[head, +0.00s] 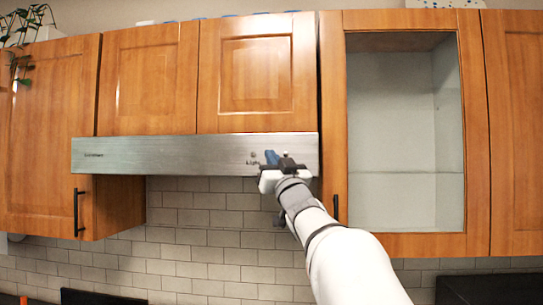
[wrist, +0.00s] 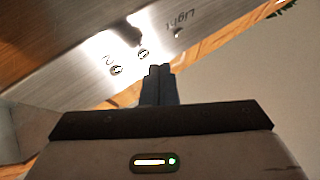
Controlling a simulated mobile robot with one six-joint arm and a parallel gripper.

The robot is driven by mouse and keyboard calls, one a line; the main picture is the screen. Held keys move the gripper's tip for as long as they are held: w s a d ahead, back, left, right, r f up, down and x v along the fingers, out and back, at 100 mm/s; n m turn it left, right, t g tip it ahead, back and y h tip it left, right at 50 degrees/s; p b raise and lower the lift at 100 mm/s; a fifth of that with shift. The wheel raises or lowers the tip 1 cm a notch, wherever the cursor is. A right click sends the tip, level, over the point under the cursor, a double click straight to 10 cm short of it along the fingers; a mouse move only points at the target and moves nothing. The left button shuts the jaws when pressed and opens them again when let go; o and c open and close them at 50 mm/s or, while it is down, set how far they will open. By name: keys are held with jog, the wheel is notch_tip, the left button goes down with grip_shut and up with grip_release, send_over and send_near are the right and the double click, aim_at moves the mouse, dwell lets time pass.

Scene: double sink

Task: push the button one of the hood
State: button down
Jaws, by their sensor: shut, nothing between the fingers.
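The steel hood (head: 170,154) runs under the upper cabinets in the head view. My gripper (head: 271,157) is shut and empty, in front of the right part of the hood's front face. In the wrist view my gripper's fingertips (wrist: 159,70) point at the hood panel (wrist: 75,75). The middle button (wrist: 143,53) lies just beyond and slightly left of the tips. A button (wrist: 117,71) beside a "2" mark is to its left. The light button (wrist: 178,33) is to its right, by the word "Light". No "1" is readable. I cannot tell whether the fingertips touch the panel.
Wooden cabinet doors (head: 257,65) stand above the hood. A glass-fronted cabinet (head: 405,130) is right of it, close to my arm. The tiled wall (head: 205,225) below is open. Black handles (head: 78,212) stick out from the lower door edges.

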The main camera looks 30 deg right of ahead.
jog(key=shift+w, duration=0.1)
dwell(0.6)
jog(key=shift+w+d, duration=0.25)
jog(key=shift+w, duration=0.05)
jog(key=shift+w+d, duration=0.1)
dwell(0.5)
jog(key=shift+s+a+b, duration=0.35)
jog(key=shift+s+b, duration=0.15)
jog(key=shift+b, duration=0.05)
jog(key=shift+s+f, duration=0.1)
jog(key=s+a+b, duration=0.1)
jog(key=s, duration=0.1)
jog(key=s+a+b, duration=0.2)
jog(key=shift+s+a, duration=0.2)
jog(key=shift+s, duration=0.2)
